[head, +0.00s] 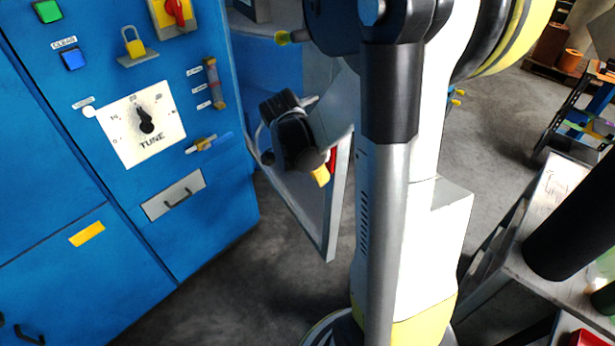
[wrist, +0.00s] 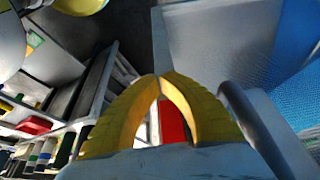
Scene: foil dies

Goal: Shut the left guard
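The left guard (head: 331,225) is a grey-framed panel in the head view. It stands swung out at an angle from the blue machine, so it is open. My gripper (head: 321,176) is at the guard's upper part, and the black gripper body hides some of the panel. In the wrist view the yellow fingertips (wrist: 161,75) meet, with nothing visible held between the tips. A grey frame edge (wrist: 159,40) rises just beyond them; I cannot tell whether they touch it. A red part (wrist: 171,122) shows through the gap between the fingers and also beside the gripper in the head view (head: 333,160).
The blue machine front (head: 60,160) with its TUNE dial (head: 146,122) fills the left. A grey bench (head: 540,215) with dark cylinders stands at the right. My arm hides the middle. Bare floor lies below the guard.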

